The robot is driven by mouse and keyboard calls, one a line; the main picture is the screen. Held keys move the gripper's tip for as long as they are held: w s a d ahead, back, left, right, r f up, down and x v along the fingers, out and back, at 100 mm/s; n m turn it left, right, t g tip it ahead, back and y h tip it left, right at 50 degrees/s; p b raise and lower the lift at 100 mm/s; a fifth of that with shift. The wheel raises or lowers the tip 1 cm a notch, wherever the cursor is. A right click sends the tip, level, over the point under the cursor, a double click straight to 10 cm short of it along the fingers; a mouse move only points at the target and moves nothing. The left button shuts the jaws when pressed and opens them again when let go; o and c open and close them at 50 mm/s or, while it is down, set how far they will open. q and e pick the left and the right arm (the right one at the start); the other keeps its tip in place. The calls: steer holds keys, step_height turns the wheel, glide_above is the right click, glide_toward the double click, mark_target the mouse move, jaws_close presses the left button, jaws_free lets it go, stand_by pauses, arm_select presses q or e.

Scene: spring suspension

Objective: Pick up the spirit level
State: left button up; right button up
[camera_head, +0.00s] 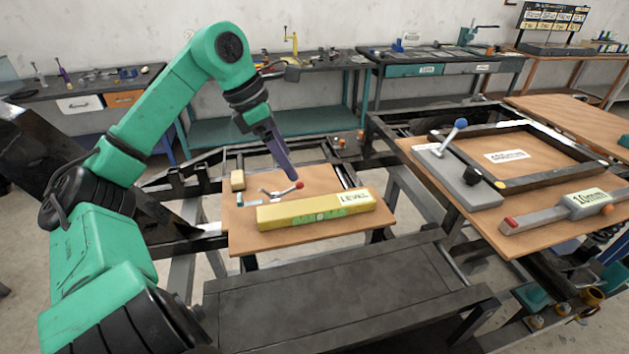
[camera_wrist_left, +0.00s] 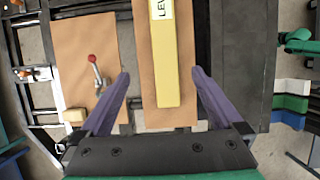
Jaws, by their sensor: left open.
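The spirit level (camera_head: 315,211) is a long yellow bar with a white label reading LEVEL and green markings on its side. It lies flat on a brown board (camera_head: 240,240) in the head view. In the left wrist view the level (camera_wrist_left: 166,65) shows with its near end in front of my left gripper (camera_wrist_left: 162,75), between the lines of its two spread purple fingers. My left gripper (camera_head: 283,172) is open and empty, above and behind the level in the head view. My right gripper is not in view.
A dark bench (camera_head: 330,290) stands in front. At right, a board holds a black frame (camera_head: 540,180) and a 10mm tool (camera_head: 565,210).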

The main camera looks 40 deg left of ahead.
arm_select(q)
glide_toward(316, 204)
steer(key=f, duration=0.1)
steer(key=d+f, duration=0.1)
steer(key=shift+w+f+b, duration=0.1)
steer(key=shift+f+b, duration=0.2)
steer(key=f, duration=0.1)
steer(key=w+f, duration=0.2)
steer(key=f, duration=0.1)
steer(key=shift+f, duration=0.1)
steer(key=shift+b+x, duration=0.65)
steer(key=shift+x, duration=0.35)
steer(key=shift+d+f, duration=0.1)
steer(key=shift+d, duration=0.2)
steer(key=c, duration=1.4)
jaws_close()
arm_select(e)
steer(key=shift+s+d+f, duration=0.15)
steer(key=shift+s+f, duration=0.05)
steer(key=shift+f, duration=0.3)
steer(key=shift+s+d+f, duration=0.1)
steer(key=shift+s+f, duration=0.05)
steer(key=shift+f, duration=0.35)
